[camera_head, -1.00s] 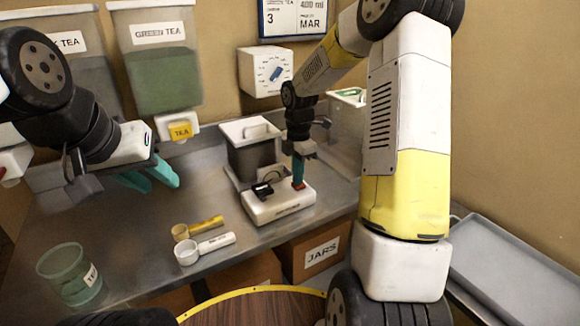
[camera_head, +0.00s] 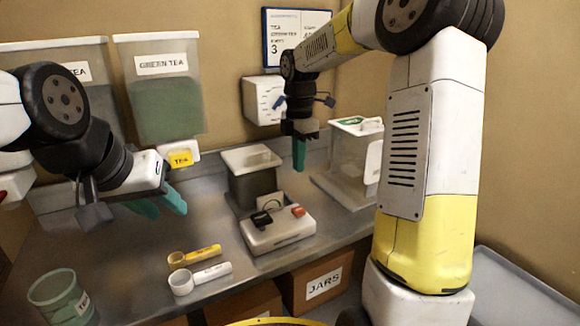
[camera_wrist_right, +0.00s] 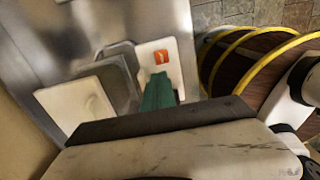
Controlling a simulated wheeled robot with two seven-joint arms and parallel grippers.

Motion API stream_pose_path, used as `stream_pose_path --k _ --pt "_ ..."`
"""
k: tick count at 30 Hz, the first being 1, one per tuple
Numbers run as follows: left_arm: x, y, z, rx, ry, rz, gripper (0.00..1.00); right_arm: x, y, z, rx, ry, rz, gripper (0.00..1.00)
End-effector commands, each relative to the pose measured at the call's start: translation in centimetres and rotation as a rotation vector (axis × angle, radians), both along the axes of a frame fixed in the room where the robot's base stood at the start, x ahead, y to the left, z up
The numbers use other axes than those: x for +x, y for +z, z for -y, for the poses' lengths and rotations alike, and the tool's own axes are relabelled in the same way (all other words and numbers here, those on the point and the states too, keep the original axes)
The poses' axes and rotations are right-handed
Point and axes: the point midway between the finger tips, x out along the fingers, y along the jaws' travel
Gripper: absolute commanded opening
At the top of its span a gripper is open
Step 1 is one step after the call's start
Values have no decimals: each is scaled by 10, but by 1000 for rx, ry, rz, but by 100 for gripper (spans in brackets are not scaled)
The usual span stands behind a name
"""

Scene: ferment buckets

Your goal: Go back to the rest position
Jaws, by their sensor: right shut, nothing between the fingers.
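My right gripper (camera_head: 299,168) hangs above the counter with its teal fingers together and empty. Its fingertips are above and apart from the orange-red button (camera_head: 298,211) on the white device (camera_head: 275,236). In the right wrist view the teal fingers (camera_wrist_right: 158,92) point toward the same button (camera_wrist_right: 161,57), with nothing between them. My left gripper (camera_head: 162,203) is over the left of the counter, below the yellow-tagged dispenser spout. Its two teal fingers are spread apart and hold nothing.
A lidded grey bucket (camera_head: 253,178) stands behind the device, and a clear bucket (camera_head: 352,160) stands to the right. Yellow (camera_head: 199,254) and white (camera_head: 203,278) scoops lie in front. A green cup (camera_head: 58,298) is at front left. Green tea dispenser (camera_head: 164,95) hangs behind.

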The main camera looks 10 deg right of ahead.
Motion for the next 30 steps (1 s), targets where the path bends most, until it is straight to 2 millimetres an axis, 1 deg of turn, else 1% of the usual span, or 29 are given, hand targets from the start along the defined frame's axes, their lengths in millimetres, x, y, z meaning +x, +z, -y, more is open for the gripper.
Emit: stream_pose_path --k 7,11,14,17,18,20,21,23,24,27,30 --pt "0 0 0 0 0 0 36 -1 1 0 0 -5 2 0" --pt "0 0 0 0 0 0 36 -14 13 1 0 -94 31 0" --pt "0 0 0 0 0 0 36 -39 31 2 15 -269 82 0" --pt "0 0 0 0 0 0 36 -74 50 4 59 -513 146 0" --pt "0 0 0 0 0 0 36 -88 56 5 85 -616 169 0" --pt "0 0 0 0 0 0 36 -110 62 7 132 -773 200 0" --pt "0 0 0 0 0 0 36 -125 66 8 168 -875 218 0" --pt "0 0 0 0 0 0 36 -147 69 9 232 -1031 239 0" --pt "0 0 0 0 0 0 36 -161 71 10 278 -1133 248 0" --pt "0 0 0 0 0 0 36 -192 69 11 402 -1371 252 0" --pt "0 0 0 0 0 0 36 -216 65 11 515 -1563 232 0"
